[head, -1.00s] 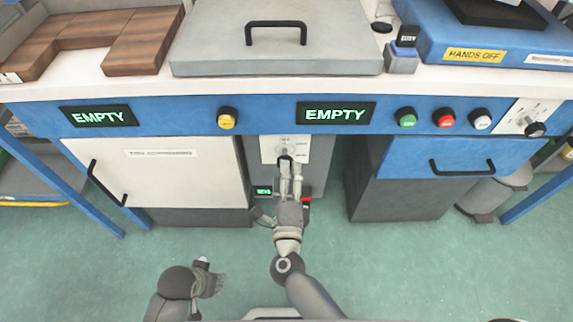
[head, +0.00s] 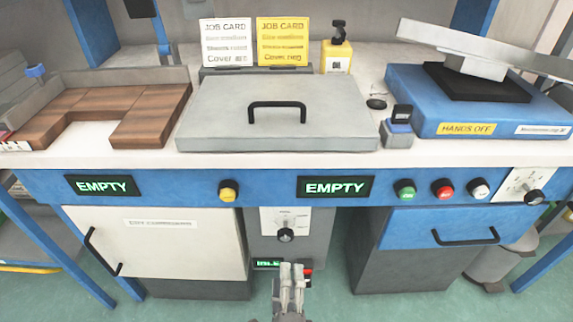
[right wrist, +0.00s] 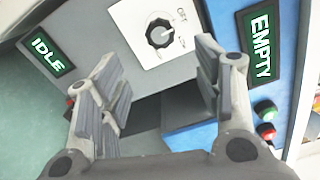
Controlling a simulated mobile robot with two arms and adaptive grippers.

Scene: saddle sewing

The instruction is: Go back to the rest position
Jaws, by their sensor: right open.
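My right gripper (head: 290,278) is low in the middle of the head view, in front of the grey panel under the bench. In the right wrist view its two fingers (right wrist: 160,85) are apart with nothing between them. The black rotary knob (head: 285,235) on its white plate is just above the gripper and clear of it; it also shows in the right wrist view (right wrist: 160,33). A green IDLE display (head: 268,264) and a red button (head: 307,269) are beside the fingers. My left gripper is not in view.
The blue bench front has two EMPTY displays (head: 335,187) and several coloured buttons. A white door (head: 155,240) is at left and a blue drawer (head: 440,225) at right, both shut. A grey lid with a black handle (head: 277,112) lies on the bench. Green floor is free in front.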

